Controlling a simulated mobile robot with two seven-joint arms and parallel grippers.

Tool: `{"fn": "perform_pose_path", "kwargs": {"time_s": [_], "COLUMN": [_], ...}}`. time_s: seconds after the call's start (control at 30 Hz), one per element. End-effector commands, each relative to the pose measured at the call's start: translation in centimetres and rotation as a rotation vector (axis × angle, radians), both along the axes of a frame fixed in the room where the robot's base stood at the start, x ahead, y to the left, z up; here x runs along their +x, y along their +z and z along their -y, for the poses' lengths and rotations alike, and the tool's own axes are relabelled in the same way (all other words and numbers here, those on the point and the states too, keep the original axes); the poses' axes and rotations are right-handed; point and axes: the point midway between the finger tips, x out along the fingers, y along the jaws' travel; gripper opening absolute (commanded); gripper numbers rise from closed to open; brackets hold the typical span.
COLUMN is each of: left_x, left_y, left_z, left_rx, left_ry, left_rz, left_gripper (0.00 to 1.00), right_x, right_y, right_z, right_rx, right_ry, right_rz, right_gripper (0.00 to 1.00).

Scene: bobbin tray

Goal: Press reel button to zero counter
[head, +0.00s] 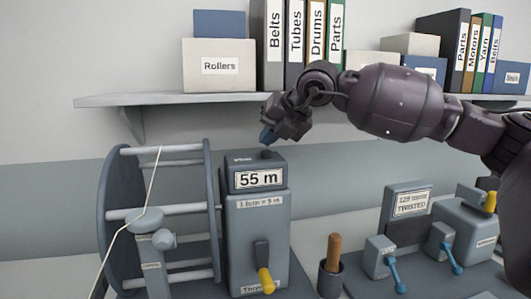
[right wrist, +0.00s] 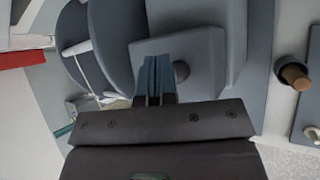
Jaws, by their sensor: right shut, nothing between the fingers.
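The reel counter (head: 258,205) is a blue-grey box whose display reads "55 m". A dark round button (head: 266,154) sits on its top; it also shows in the right wrist view (right wrist: 182,70). My right gripper (head: 268,136) is shut and empty, its blue fingertips pointing down just above the button, with a small gap in the head view. In the right wrist view the fingertips (right wrist: 156,72) appear just left of the button, over the counter's top. The reel (head: 124,215), with a pale thread, stands left of the counter. My left gripper is not in view.
A shelf (head: 190,99) with boxes and binders hangs behind my right arm. A yellow-handled lever (head: 265,280) is on the counter's front. A cup with a wooden peg (head: 331,280) and a machine with blue levers (head: 383,255) stand to the right.

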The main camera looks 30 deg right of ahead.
Motion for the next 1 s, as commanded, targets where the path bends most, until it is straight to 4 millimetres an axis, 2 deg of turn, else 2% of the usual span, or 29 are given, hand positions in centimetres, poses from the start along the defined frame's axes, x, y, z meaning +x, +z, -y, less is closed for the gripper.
{"fn": "perform_pose_path", "kwargs": {"time_s": [0.53, 1.0], "left_x": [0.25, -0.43], "left_y": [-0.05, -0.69], "left_z": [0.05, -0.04], "left_rx": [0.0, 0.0], "left_ry": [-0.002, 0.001], "left_rz": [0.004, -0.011], "left_gripper": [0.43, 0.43], "right_x": [-0.01, -0.01], "right_y": [-0.17, -0.66], "right_z": [0.01, 0.01], "right_rx": [0.0, 0.0], "right_ry": [0.0, 0.0], "right_rz": [0.0, 0.0], "right_gripper": [0.0, 0.0]}}
